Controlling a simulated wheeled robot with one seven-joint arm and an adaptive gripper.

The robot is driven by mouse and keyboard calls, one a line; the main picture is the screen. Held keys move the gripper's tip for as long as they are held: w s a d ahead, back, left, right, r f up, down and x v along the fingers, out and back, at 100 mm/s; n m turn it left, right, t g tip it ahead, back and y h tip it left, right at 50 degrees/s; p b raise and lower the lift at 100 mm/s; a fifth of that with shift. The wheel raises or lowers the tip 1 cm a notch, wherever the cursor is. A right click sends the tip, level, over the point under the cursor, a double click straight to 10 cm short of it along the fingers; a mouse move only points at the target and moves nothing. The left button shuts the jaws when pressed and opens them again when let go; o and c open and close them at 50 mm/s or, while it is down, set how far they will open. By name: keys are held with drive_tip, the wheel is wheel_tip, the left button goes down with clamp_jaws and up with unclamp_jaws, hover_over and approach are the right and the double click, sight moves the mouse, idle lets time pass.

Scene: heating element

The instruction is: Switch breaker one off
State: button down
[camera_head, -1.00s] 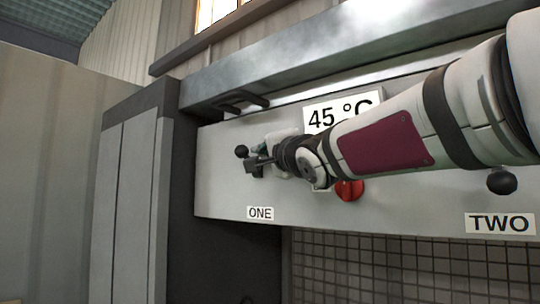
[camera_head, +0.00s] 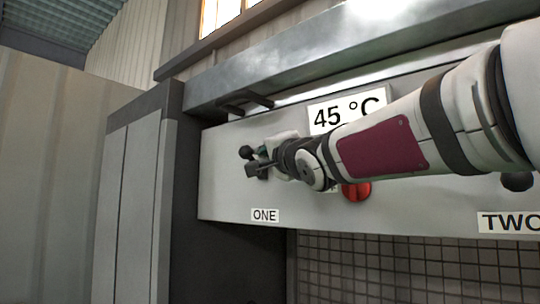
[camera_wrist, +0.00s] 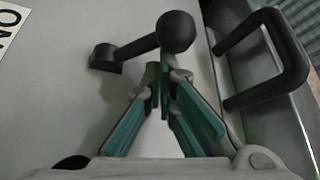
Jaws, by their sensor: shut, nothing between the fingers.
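Breaker one is a dark lever with a round black ball knob (camera_head: 246,152) on the grey panel, above the "ONE" label (camera_head: 265,215). In the wrist view the lever (camera_wrist: 140,46) runs from a square dark base up to its ball, away from the label side. My gripper (camera_head: 254,170) is beside the knob in the head view and partly covers the lever. In the wrist view its teal fingers (camera_wrist: 160,72) are shut and empty, with the tips close to the ball's underside. I cannot tell whether they touch it.
A red knob (camera_head: 356,191) and a "45 °C" sign (camera_head: 345,112) are partly behind my arm. A dark bar handle (camera_head: 245,100) sits above the lever and shows large in the wrist view (camera_wrist: 291,50). A "TWO" label (camera_head: 510,223) is at right.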

drive_tip(key=shift+s+a+f+n+b, duration=0.1)
drive_tip(key=shift+f+n+b, duration=0.05)
drive_tip(key=shift+n+b, duration=0.25)
drive_tip(key=f+n+g+y+b, duration=0.1)
drive_tip(key=n+y+b, duration=0.2)
drive_tip(key=n, duration=0.2)
drive_tip(key=s+f+n+g+y+b, duration=0.1)
drive_tip(key=f+n+y+b, duration=0.1)
drive_tip(key=n, duration=0.4)
drive_tip(key=a+f+n+g+y+b, duration=0.1)
drive_tip(key=f+n+y+b, duration=0.1)
drive_tip(key=n+y+b, duration=0.3)
drive_tip(key=shift+s+f+n, duration=0.15)
drive_tip(key=shift+s+n, duration=0.05)
drive_tip(key=shift+n, duration=0.2)
drive_tip(key=shift+f+b, duration=0.1)
drive_tip(key=shift+b, duration=0.25)
drive_tip(key=shift+f, duration=0.1)
